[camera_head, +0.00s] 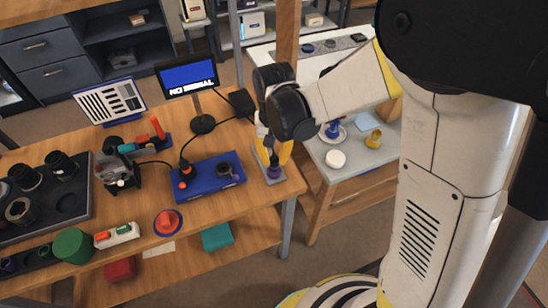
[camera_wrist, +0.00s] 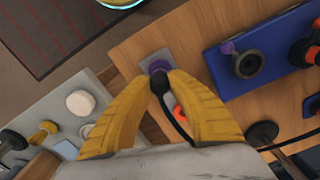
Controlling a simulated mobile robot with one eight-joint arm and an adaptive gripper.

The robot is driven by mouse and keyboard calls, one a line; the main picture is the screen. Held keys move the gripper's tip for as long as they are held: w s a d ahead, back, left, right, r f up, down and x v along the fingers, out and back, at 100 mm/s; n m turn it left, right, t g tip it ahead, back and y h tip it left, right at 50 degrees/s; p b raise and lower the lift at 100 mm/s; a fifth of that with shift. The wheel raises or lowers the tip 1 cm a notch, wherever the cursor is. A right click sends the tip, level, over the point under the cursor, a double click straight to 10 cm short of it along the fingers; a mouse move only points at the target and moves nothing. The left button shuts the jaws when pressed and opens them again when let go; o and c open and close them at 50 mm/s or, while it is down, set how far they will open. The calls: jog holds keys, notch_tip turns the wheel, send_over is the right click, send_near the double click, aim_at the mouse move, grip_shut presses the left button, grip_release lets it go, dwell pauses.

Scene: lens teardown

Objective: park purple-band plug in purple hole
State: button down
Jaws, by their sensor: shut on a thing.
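My gripper (camera_wrist: 160,84) has its yellow fingers closed around the black plug (camera_wrist: 159,81), from which a black cable trails back between the fingers. A purple round part (camera_wrist: 158,67) shows just beyond the plug, on a grey plate (camera_wrist: 147,53) near the bench corner. I cannot tell whether this purple is the plug's band or the rim of the hole, nor how deep the plug sits. In the head view the purple part (camera_head: 274,173) is at the plate's near end, below my gripper. An orange-red part (camera_wrist: 180,113) shows between the fingers.
A blue box (camera_head: 209,190) with a black ring socket (camera_head: 224,170) and a red-and-black plug (camera_head: 186,170) stands left of the plate. A monitor (camera_head: 188,76) reads NO SIGNAL behind. A side table (camera_head: 316,151) with small items lies to the right, across a gap.

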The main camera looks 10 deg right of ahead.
jog(key=shift+f+b, duration=0.85)
dwell(1.3)
jog(key=c, duration=1.3)
grip_release()
jog(key=shift+o, duration=0.2)
jog(key=shift+r, duration=0.15)
notch_tip(320, 180, up, 12)
jog(key=shift+w, duration=0.25)
